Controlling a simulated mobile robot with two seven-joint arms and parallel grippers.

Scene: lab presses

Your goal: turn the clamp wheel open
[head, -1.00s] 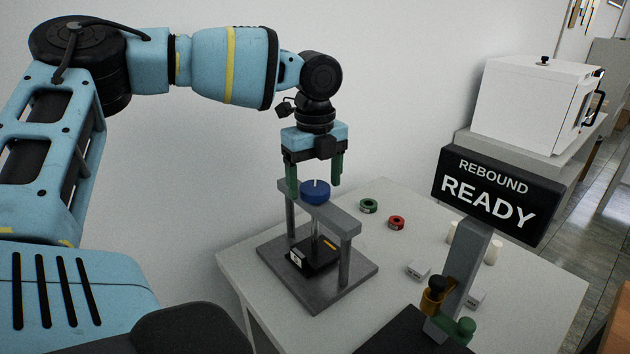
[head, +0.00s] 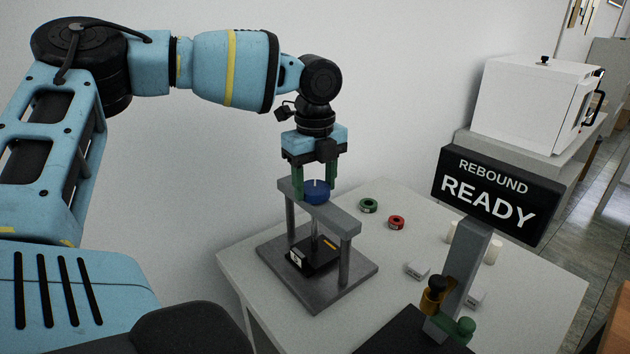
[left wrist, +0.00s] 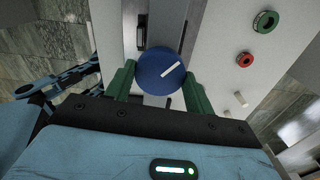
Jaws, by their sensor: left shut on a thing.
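The blue clamp wheel (head: 317,193) sits on top of the grey press frame (head: 322,211), with a light pointer line on its top face. My left gripper (head: 316,194) points straight down over the press, its green fingers on either side of the wheel. In the left wrist view the wheel (left wrist: 160,72) lies between the two fingers (left wrist: 161,85), and the gripper is shut on it. The pointer line there slants up to the right. Under the frame a black block (head: 314,256) with a white label stands on the grey base plate. My right gripper is not seen.
A green ring (head: 369,206) and a red ring (head: 397,223) lie on the white table (head: 400,300) right of the press. A black sign reading REBOUND READY (head: 497,193) stands at the right front. A white oven-like box (head: 530,105) is behind it.

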